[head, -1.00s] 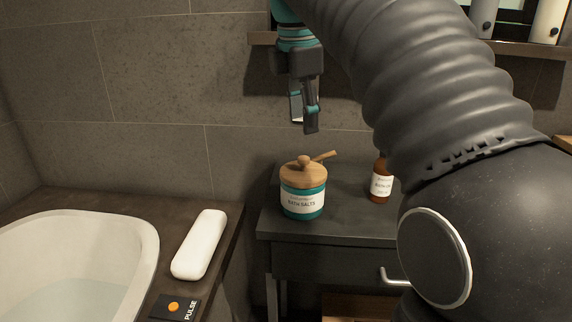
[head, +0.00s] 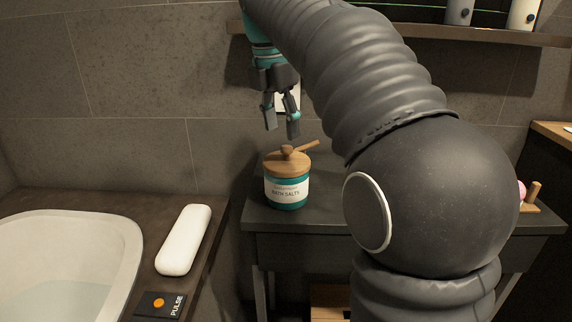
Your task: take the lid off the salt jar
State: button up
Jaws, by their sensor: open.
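The salt jar (head: 287,191) is teal with a white label reading "BATH SALTS". It stands upright on the dark vanity table (head: 262,220). Its round wooden lid (head: 287,165) is on the jar, with a small knob (head: 287,151) on top. A wooden scoop handle (head: 306,146) sticks out to the right at the lid. My gripper (head: 282,132) is open and empty, pointing down just above the lid and apart from it. Its two fingers are spread on either side of the knob in the picture.
A bathtub (head: 70,225) with a white cushion (head: 184,240) on its ledge lies to the left. A panel marked "PULSE" (head: 160,304) is in front. A shelf (head: 400,30) with bottles runs along the wall above. My arm hides much of the table's right side.

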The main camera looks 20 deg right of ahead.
aim_at(286, 146)
jog(key=shift+w+d+f+b, duration=0.1)
jog(key=shift+d+f+b, duration=0.15)
jog(key=shift+f, duration=0.7)
jog(key=shift+s+d+f+b, duration=0.1)
jog(key=shift+f+b, duration=0.1)
jog(key=shift+f, duration=0.7)
jog(key=shift+w+d+f+b, duration=0.1)
jog(key=shift+d+f+b, duration=0.15)
jog(key=shift+f, duration=0.7)
jog(key=shift+c, duration=0.2)
grip_shut()
